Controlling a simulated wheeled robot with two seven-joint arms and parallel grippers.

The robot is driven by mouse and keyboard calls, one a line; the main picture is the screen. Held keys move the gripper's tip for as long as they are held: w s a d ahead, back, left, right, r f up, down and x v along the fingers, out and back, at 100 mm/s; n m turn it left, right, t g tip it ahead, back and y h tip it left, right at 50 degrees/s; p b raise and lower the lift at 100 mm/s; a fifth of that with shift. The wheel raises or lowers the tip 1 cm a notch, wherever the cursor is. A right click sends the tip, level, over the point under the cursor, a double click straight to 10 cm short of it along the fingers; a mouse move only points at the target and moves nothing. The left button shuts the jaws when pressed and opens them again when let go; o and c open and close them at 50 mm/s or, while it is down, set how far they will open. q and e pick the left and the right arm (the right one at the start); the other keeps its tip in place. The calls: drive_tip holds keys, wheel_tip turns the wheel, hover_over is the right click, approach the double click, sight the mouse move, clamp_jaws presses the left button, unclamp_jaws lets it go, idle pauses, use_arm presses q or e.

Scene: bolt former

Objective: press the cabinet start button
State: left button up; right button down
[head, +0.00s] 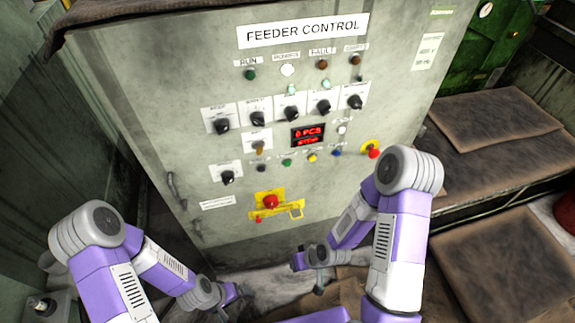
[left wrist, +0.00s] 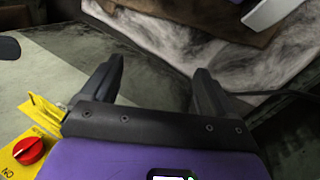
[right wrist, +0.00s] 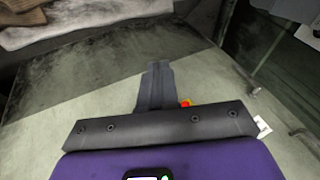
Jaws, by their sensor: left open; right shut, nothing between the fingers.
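The grey control cabinet (head: 160,75) carries a FEEDER CONTROL sign. Its lower button row has a green button (head: 287,162), a yellow button (head: 312,157) and a blue button (head: 336,153); their labels are too small to read, so I cannot tell which is start. A display (head: 308,134) reads 0 PCS and a second line, apparently STOP. My left gripper (head: 243,292) is low before the cabinet, open and empty in the left wrist view (left wrist: 160,68). My right gripper (right wrist: 158,66) is shut and empty, also low and below the buttons; its fingers are hard to make out in the head view.
A red rotary switch (head: 270,202) on a yellow plate and a red mushroom button (head: 373,153) are on the panel. Several black knobs sit above the buttons. A door handle (head: 172,187) is at the left edge. Brown-covered pallets (head: 490,120) stand right of the cabinet.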

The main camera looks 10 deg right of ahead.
sight(287, 164)
use_arm(q)
drive_tip(key=shift+o, duration=0.8)
drive_tip(key=shift+f+b, duration=0.7)
drive_tip(key=shift+f, duration=0.25)
use_arm(e)
drive_tip(key=w+d+r+n+t+y, duration=0.25)
drive_tip(key=w+r+n+t, duration=0.25)
drive_tip(key=w+r+n, duration=0.6)
use_arm(q)
wheel_tip(287, 164, down, 2)
drive_tip(key=shift+b, duration=1)
use_arm(e)
wheel_tip(287, 164, up, 11)
drive_tip(key=s+d+n+t+y, duration=0.1)
drive_tip(key=n, duration=0.9)
drive_tip(key=shift+s+r+n+t, duration=0.15)
drive_tip(key=shift+s+n+t, duration=0.1)
drive_tip(key=shift+n+t, duration=0.05)
drive_tip(key=shift+w+y, duration=0.1)
drive_tip(key=shift+y, duration=0.15)
use_arm(q)
drive_tip(key=shift+r+p, duration=0.75)
use_arm(e)
drive_tip(key=w, duration=0.8)
drive_tip(key=shift+w, duration=0.3)
drive_tip(key=shift+w+a, duration=0.1)
use_arm(q)
drive_tip(key=shift+r, duration=0.1)
use_arm(e)
drive_tip(key=shift+w, duration=0.35)
